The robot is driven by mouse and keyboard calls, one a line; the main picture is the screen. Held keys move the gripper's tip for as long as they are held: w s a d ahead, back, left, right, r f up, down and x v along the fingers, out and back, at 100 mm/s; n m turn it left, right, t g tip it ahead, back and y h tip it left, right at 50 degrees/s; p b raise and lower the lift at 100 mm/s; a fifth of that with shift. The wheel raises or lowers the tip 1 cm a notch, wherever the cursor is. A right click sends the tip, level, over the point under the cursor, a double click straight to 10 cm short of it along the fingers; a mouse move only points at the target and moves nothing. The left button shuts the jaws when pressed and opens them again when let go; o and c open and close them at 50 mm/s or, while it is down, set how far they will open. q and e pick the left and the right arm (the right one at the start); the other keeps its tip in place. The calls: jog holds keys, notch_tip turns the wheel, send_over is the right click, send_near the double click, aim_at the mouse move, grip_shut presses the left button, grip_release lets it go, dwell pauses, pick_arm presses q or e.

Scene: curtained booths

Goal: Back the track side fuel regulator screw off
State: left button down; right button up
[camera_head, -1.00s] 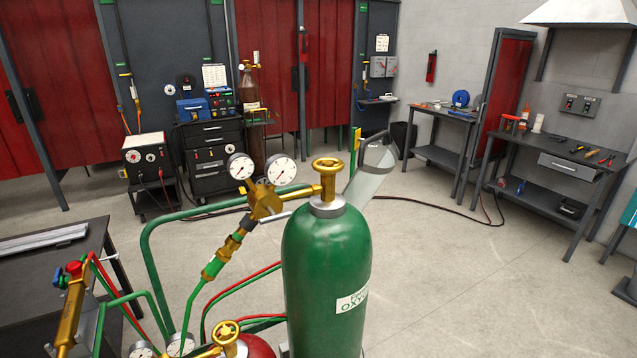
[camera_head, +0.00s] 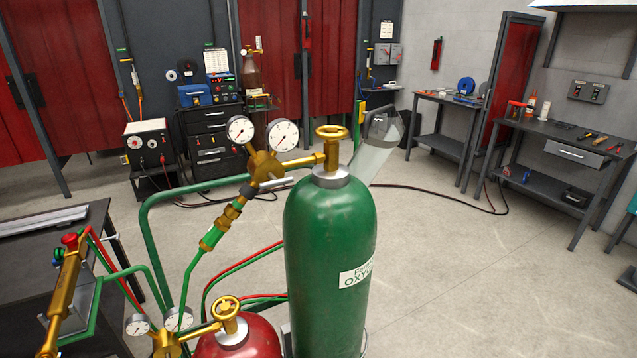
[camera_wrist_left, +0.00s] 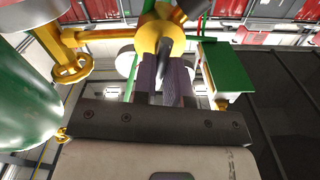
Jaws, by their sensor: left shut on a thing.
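The fuel regulator (camera_head: 165,343) is a brass body with two small white gauges, at the bottom of the head view beside the red cylinder (camera_head: 238,342). In the left wrist view its round brass body (camera_wrist_left: 158,36) is close, with the dark adjusting screw (camera_wrist_left: 165,47) pointing towards me. My left gripper (camera_wrist_left: 168,78) has its ridged fingers shut on that screw; the fingers hide its outer part. The left gripper does not show in the head view. My right gripper is in neither view.
The green oxygen cylinder (camera_head: 330,250) stands just right of the red one, with its own regulator (camera_head: 264,166) and gauges above. Green and red hoses run around the cart. A brass torch (camera_head: 65,290) is at the left, by a dark table (camera_head: 85,228).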

pick_arm(q)
jog(key=n+b, duration=0.2)
jog(key=n, duration=0.1)
jog(key=shift+n+b, duration=0.3)
jog(key=shift+n, duration=0.1)
jog(key=n+b, duration=0.1)
jog(key=n, duration=0.2)
jog(key=shift+n+b, duration=0.3)
jog(key=shift+b, duration=0.05)
jog(key=c, duration=1.1)
grip_release()
